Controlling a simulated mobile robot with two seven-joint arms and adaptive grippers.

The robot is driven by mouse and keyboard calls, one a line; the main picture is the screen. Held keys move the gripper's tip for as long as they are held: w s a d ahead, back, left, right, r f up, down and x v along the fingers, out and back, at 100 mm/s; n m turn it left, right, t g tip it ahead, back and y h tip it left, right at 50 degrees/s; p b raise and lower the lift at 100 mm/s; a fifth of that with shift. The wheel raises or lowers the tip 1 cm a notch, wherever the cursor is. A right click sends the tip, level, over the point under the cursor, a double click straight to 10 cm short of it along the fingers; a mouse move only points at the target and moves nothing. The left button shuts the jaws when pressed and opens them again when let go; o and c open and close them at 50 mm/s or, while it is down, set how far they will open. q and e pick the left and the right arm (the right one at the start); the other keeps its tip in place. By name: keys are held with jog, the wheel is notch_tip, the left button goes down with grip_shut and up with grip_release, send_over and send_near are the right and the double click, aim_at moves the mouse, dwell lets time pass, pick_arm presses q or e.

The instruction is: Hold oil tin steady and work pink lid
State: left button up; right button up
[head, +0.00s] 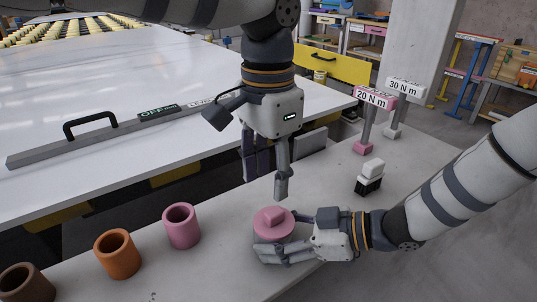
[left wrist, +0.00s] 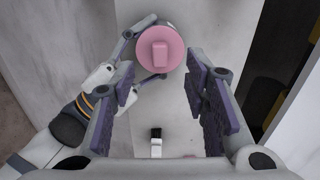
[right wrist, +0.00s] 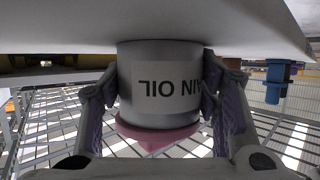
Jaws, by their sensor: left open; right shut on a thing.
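The oil tin (head: 270,249) is a grey can standing on the stone slab, with a round pink lid (head: 273,223) that has a raised bar handle on top. My right gripper (head: 279,246) is shut around the tin's side, low and from the right. In the right wrist view the tin (right wrist: 165,85) sits between both fingers, its label partly reading OIL upside down. My left gripper (head: 266,185) is open and empty above the lid, pointing down. In the left wrist view the pink lid (left wrist: 158,48) shows beyond and between the open fingers, apart from them.
Pink (head: 181,226), orange (head: 117,254) and brown (head: 26,284) cups stand left of the tin. A black and white block (head: 370,176) and stands marked 20 N m (head: 374,99) and 30 N m (head: 405,88) are behind right. A white table (head: 140,130) lies behind.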

aim_at(268, 215)
pick_arm(q)
notch_tip(268, 215, down, 9)
jog(key=shift+r, duration=0.2)
jog(key=c, duration=0.9)
jog(key=shift+r, duration=0.1)
grip_shut()
